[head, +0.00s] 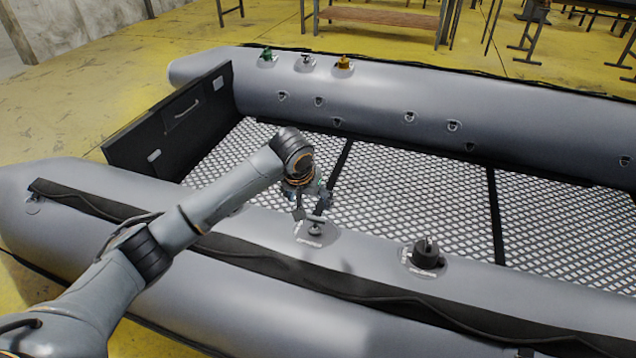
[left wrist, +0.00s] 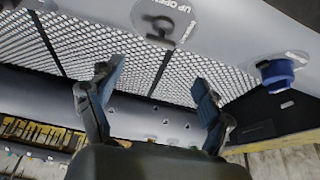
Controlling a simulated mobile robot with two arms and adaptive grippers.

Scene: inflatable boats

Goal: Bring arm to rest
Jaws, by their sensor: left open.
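My left arm reaches in from the left in the head view, over the near tube of a grey inflatable boat (head: 530,268). My left gripper (head: 313,203) is open and empty, close to a small dark valve with a handle (head: 315,230) on the near tube; whether they touch is unclear. In the left wrist view the two fingers of the gripper (left wrist: 158,75) stand wide apart with nothing between them. A valve beside an "UP OPEN" label (left wrist: 160,28) shows beyond the fingertips. My right gripper is not in view.
A black cap (head: 425,253) sits on the near tube to the right. A blue cap (left wrist: 277,72) shows in the left wrist view. Green (head: 266,55) and orange (head: 344,63) valves top the far tube. The mesh floor (head: 400,190) is clear. Benches stand behind.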

